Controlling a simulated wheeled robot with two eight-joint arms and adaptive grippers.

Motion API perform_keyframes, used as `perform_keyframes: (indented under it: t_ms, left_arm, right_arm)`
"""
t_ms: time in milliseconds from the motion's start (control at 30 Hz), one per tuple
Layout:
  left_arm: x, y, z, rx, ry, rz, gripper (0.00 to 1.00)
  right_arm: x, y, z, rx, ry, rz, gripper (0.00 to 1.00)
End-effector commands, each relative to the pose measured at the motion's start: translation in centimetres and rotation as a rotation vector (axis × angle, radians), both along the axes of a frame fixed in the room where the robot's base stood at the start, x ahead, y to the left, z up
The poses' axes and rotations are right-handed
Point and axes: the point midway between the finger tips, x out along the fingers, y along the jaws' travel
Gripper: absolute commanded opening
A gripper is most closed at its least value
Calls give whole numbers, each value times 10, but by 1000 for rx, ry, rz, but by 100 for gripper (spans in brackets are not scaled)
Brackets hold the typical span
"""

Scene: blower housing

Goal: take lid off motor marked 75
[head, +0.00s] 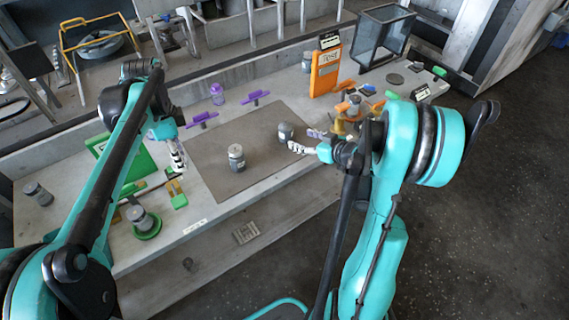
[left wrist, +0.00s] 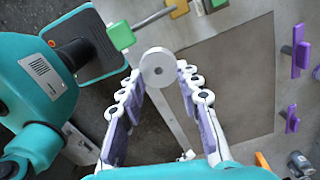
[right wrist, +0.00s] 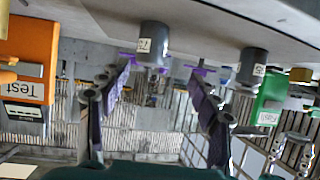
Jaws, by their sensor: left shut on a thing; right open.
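My left gripper (head: 181,162) is shut on a round grey lid (left wrist: 157,66) with a small central hole, held between its fingertips above the bench's left part. A grey motor (head: 286,132) stands upright on the mat's right part. In the right wrist view, this motor (right wrist: 154,42) has a white label that seems to start with 7; the second digit is unclear. My right gripper (head: 302,140) is open, its fingers just short of that motor, one toward each side. A second labelled motor (head: 236,160) stands upright mid-mat; it also shows in the right wrist view (right wrist: 253,66).
The brown mat (head: 207,160) is otherwise clear. Purple holders (head: 203,119) stand behind it. An orange Test board (head: 325,72) and a glass case (head: 384,35) stand at the back right. Another motor (head: 140,217) sits on a green base at the left, near a green panel (head: 140,165).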

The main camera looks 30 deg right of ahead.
Motion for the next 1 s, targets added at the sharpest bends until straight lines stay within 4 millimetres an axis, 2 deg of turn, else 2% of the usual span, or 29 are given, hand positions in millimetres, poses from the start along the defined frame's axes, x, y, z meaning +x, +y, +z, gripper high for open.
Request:
perform_keyframes:
  t_ms: [133, 267, 500, 733, 900, 1000]
  left_arm:
    - [0, 0, 0, 0, 0, 0, 0]
    - [0, 0, 0, 0, 0, 0, 0]
    - [0, 0, 0, 0, 0, 0, 0]
    - [0, 0, 0, 0, 0, 0, 0]
    - [0, 0, 0, 0, 0, 0, 0]
    - [0, 0, 0, 0, 0, 0, 0]
  right_arm:
    - [-2, 47, 15, 28, 105, 23, 63]
    - [-15, 93, 29, 45, 223, 25, 63]
    - [-62, 164, 49, 33, 401, -14, 63]
    - [-121, 206, 60, -17, 500, -86, 63]
    - [-156, 218, 64, -51, 524, -140, 63]
    - [-170, 221, 65, -65, 524, -163, 63]
